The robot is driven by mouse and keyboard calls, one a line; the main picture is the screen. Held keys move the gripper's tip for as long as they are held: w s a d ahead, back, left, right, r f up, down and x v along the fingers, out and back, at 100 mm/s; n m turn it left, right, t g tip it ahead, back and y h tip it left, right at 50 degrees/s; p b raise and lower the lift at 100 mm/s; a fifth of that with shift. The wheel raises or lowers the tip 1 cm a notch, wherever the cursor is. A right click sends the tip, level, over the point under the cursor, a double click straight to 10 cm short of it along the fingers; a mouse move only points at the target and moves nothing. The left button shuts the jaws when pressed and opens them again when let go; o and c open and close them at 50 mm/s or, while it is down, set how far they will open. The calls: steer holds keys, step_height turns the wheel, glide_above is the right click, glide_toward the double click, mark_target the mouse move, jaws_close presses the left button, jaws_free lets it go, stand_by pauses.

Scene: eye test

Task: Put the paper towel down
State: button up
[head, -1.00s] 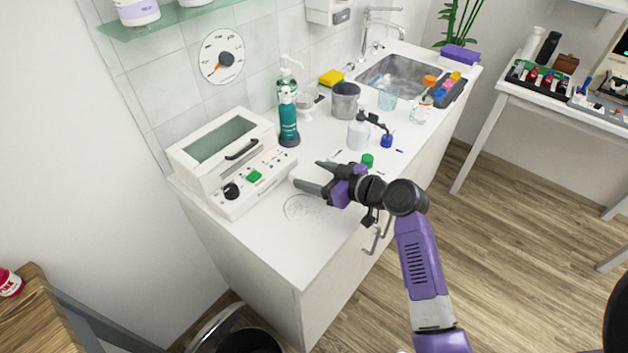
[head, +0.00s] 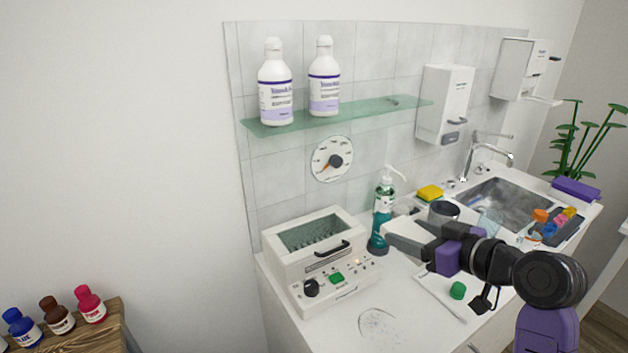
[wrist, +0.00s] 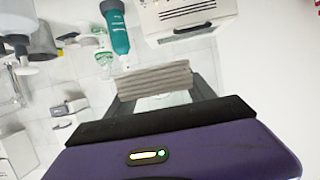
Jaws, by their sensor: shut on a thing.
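The paper towel shows in the wrist view as a grey, pleated, folded strip (wrist: 155,80) between my two fingers. My gripper (wrist: 162,88) is shut on it. In the head view my gripper (head: 402,229) is over the white counter, right of the teal bottle (head: 378,236) and the boxy device. The towel is hard to make out there against the white surroundings. The white counter (head: 420,325) is partly hidden behind my arm.
The white device (head: 318,262) stands at the counter's left. A scribbled mark (head: 378,322) lies on bare counter in front. The sink (head: 505,200) is behind right. A glass shelf (head: 350,117) with two bottles hangs above.

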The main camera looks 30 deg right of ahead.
mark_target(395, 306)
steer(key=shift+b, duration=0.7)
step_height(395, 306, down, 20)
steer(key=shift+r, duration=0.1)
steer(key=shift+b, duration=0.35)
steer(key=o, duration=1.4)
